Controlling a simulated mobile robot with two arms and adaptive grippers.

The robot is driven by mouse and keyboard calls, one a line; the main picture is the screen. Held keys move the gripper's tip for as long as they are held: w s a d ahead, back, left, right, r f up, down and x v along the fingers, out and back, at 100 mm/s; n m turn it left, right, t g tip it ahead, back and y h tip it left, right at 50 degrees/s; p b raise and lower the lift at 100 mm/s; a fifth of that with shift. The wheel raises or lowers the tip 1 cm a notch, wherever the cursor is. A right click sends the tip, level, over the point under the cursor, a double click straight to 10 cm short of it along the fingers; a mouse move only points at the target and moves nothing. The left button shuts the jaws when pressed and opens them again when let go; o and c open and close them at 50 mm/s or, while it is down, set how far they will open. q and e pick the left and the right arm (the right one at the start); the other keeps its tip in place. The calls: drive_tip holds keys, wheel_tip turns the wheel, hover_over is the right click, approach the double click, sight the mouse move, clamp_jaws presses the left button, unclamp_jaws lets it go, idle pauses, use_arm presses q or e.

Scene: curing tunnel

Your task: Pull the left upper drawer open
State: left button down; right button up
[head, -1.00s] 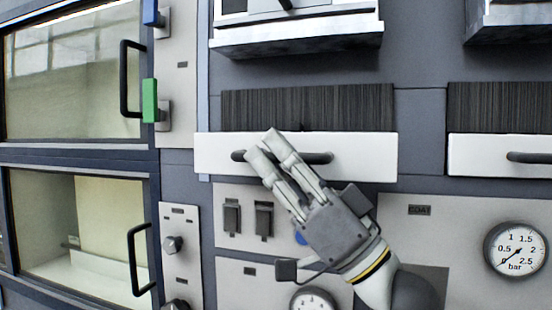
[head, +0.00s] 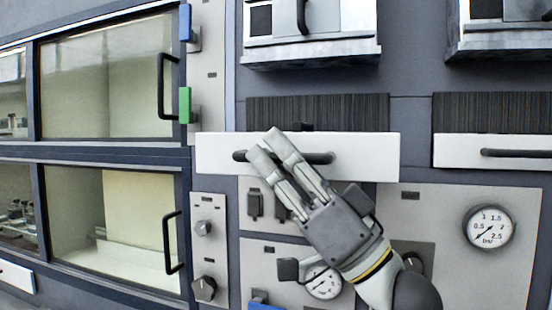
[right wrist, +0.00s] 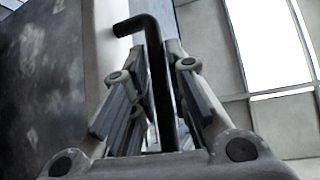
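The left upper drawer has a white front (head: 365,157) with a black bar handle (head: 322,158) in the head view. The front stands out from the dark cabinet face, so the drawer is partly open. My right gripper (head: 264,143) reaches up from the lower right and is shut on the handle, hiding its middle. In the right wrist view the black handle (right wrist: 135,24) runs between the two fingers of my right gripper (right wrist: 157,60), beside the pale drawer front (right wrist: 104,45). My left gripper is not in view.
A second white drawer front (head: 465,150) with a black handle is to the right. Glazed doors (head: 105,85) with black handles are on the left. Below the drawer are knobs, switches and a pressure gauge (head: 488,228). Pale-fronted units (head: 310,52) jut out above.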

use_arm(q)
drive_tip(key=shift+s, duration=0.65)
use_arm(e)
drive_tip(key=v, duration=1.2)
drive_tip(key=shift+f, duration=0.1)
